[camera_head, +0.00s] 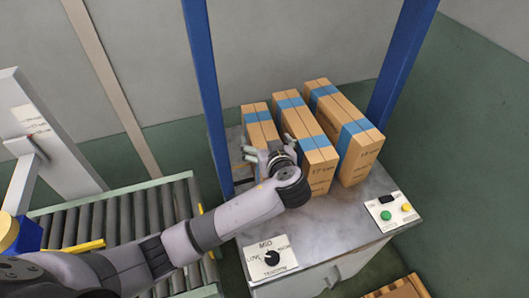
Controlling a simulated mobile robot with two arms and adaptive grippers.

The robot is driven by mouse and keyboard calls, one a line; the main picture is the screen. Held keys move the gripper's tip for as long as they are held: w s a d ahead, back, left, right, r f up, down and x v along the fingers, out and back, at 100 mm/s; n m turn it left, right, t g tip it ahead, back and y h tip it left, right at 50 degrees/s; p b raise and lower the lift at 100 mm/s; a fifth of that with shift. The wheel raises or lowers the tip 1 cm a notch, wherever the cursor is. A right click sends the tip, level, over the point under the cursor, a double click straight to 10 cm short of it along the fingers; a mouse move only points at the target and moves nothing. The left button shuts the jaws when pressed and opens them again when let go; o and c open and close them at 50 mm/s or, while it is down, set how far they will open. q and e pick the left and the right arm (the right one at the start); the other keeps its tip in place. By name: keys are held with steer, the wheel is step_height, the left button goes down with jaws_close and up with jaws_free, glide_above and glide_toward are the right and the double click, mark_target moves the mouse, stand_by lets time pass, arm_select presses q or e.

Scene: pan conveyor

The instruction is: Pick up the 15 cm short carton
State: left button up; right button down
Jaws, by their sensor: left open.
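Three tan cartons with blue tape stand side by side on a grey metal table (290,238). The left carton (261,128) looks the smallest; its near end is hidden behind my gripper, so I cannot read a label there. The middle carton (313,142) carries a label that looks like 17 cm. The right carton (352,144) has a label too small to read surely. My left gripper (252,158) is open at the near end of the left carton, fingers towards the left; I cannot tell whether it touches. My right gripper is out of view.
Blue posts (207,95) and (402,62) flank the table. A dial panel (271,258) and a button panel (394,211) sit at its front and right. A roller conveyor (130,213) lies left under my arm. The table's front middle is clear.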

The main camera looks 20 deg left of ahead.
arm_select(q)
steer(key=shift+s, duration=0.1)
steer(key=c, duration=2)
